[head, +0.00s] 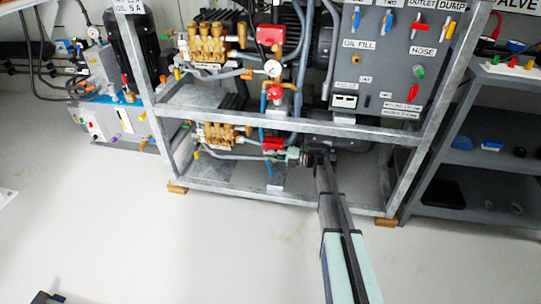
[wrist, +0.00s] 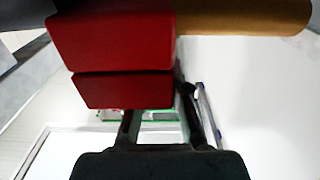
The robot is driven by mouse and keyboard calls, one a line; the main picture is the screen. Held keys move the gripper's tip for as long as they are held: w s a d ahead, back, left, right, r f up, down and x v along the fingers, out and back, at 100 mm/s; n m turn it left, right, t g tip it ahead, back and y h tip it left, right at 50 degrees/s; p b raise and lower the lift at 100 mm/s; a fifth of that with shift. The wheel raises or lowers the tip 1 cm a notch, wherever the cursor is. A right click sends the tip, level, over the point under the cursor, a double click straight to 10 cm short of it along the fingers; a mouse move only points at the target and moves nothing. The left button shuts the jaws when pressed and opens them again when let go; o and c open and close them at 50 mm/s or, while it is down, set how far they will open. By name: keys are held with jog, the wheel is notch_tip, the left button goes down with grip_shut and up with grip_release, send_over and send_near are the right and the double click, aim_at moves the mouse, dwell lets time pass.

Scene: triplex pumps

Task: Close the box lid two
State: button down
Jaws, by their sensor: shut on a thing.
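A red box (head: 273,144) sits on the lower pump of the metal frame. In the wrist view a red box in two parts fills the upper middle: a larger upper part (wrist: 110,40) and a smaller lower part (wrist: 122,90), with a thin dark seam between them. I cannot tell for sure which part is the lid. My gripper (head: 312,158) is at the lower shelf, just right of the red box. In the wrist view my gripper (wrist: 160,115) reaches up to the red box and is shut on it. Its fingertips are partly hidden behind the box.
A brass cylinder (wrist: 245,17) lies beside the red box in the wrist view. Metal frame bars (head: 235,115) run above and beside my arm. A second red box (head: 270,35) is on the upper pump. The floor (head: 150,230) in front is mostly clear.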

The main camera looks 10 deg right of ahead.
jog(key=c, duration=1.1)
grip_release()
jog(key=shift+w, duration=0.1)
jog(key=shift+c, duration=0.2)
jog(key=shift+d, duration=0.1)
jog(key=v, duration=1.2)
